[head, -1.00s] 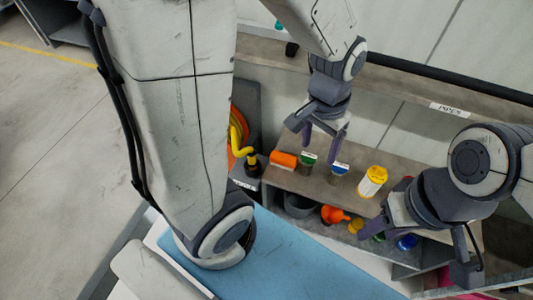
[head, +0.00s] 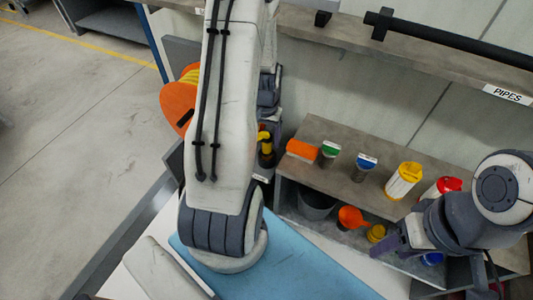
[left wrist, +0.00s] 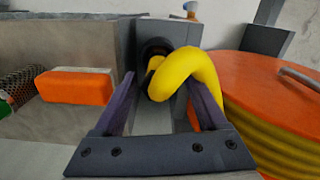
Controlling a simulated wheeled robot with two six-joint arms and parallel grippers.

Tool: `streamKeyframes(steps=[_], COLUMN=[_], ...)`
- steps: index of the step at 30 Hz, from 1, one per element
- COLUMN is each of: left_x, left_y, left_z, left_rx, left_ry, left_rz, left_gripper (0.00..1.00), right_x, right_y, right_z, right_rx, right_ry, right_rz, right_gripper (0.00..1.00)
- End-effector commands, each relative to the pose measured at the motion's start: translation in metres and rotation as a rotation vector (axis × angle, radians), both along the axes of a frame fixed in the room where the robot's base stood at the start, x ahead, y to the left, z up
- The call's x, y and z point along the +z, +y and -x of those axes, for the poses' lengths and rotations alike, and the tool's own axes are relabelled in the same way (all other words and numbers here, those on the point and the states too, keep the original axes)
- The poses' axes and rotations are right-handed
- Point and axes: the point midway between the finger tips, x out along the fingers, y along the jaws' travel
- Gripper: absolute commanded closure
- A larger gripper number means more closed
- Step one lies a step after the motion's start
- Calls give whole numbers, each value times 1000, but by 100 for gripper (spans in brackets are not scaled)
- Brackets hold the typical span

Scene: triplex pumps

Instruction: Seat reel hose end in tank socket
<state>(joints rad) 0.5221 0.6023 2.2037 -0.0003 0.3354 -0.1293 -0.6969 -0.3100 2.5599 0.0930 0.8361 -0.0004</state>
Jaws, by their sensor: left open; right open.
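The yellow hose (left wrist: 190,72) leaves the orange reel (left wrist: 265,80) and bends over, its end meeting a dark round opening in a grey block (left wrist: 180,32). Whether it is seated there I cannot tell. In the head view the hose (head: 265,143) shows behind my left arm, and the reel (head: 177,108) is left of it. My left gripper (left wrist: 163,90) is open, one finger on each side of the hose end; contact is unclear. In the head view it is mostly hidden by my arm. My right gripper (head: 432,268) is open and empty by the shelf's right end. I cannot identify the tank socket.
A lower shelf holds a grey bucket and an orange funnel (head: 350,216). A dark pipe (head: 450,42) runs above. The blue surface (head: 290,262) is clear.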

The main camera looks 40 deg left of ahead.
Motion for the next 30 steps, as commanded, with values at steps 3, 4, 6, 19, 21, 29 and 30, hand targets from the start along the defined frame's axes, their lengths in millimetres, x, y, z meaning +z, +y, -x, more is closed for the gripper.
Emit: streamKeyframes(steps=[3,4,6,19,21,29,30], left_x=[-17,-22,-33,-50,-50,-49,-49], left_y=[-1,-2,-2,-2,-2,-1,-1], left_z=[-1,-1,-2,-3,-3,-3,-3], left_rx=[0,0,0,0,0,0,0], left_ry=[3,3,3,0,0,-1,-1], left_rz=[2,2,2,1,1,1,1], left_gripper=[26,26,26,26,52,100,100], right_x=[-5,-6,-8,-10,-10,-10,-10], right_y=[0,0,0,0,0,0,0], right_z=[0,0,0,0,0,0,0], right_rx=[0,0,0,0,0,0,0], right_ry=[0,0,0,0,0,0,0], right_rz=[0,0,0,0,0,0,0], right_gripper=[50,50,50,50,50,50,50])
